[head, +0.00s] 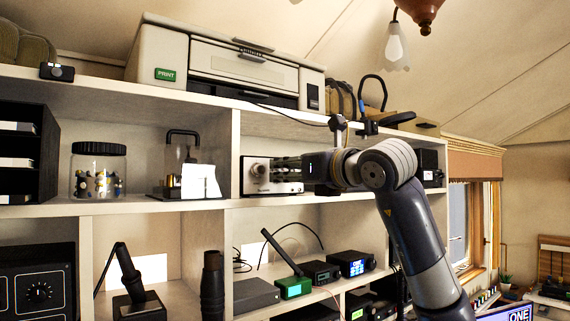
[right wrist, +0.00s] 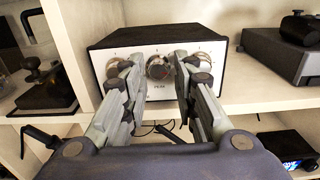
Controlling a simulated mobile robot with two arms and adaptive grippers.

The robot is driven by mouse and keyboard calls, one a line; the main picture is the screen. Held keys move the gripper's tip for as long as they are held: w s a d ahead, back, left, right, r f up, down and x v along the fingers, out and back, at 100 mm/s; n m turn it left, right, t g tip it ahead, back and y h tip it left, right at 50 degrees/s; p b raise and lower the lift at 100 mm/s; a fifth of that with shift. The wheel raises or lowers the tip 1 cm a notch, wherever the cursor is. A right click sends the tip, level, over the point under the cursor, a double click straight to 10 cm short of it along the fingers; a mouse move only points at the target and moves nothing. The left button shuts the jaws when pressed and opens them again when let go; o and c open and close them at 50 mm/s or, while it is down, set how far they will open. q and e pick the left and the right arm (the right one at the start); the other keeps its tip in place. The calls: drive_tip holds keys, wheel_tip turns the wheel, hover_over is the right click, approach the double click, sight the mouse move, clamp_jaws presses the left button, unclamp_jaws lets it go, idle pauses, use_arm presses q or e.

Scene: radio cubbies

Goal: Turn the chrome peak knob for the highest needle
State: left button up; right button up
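The chrome peak knob (right wrist: 157,67) is in the middle of the white front panel of a dark-cased box (right wrist: 150,36), with a small label under it. My right gripper (right wrist: 155,72) is open, with one finger to each side of the knob and visible gaps between. In the head view the right gripper (head: 287,168) reaches in from the right, hiding part of the panel. I cannot make out a needle. My left gripper is not in view.
Shelf boards and an upright (head: 231,160) bound the cubby. A black stand (right wrist: 45,85) is to the left and a grey unit (right wrist: 280,55) to the right in the wrist view. A printer (head: 225,62) sits on top; small radios (head: 352,263) stand below.

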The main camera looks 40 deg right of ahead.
drive_tip(key=shift+w, duration=0.4)
drive_tip(key=shift+c, duration=0.6)
clamp_jaws()
drive_tip(key=shift+m, duration=0.5)
drive_tip(key=shift+o, duration=0.6)
unclamp_jaws()
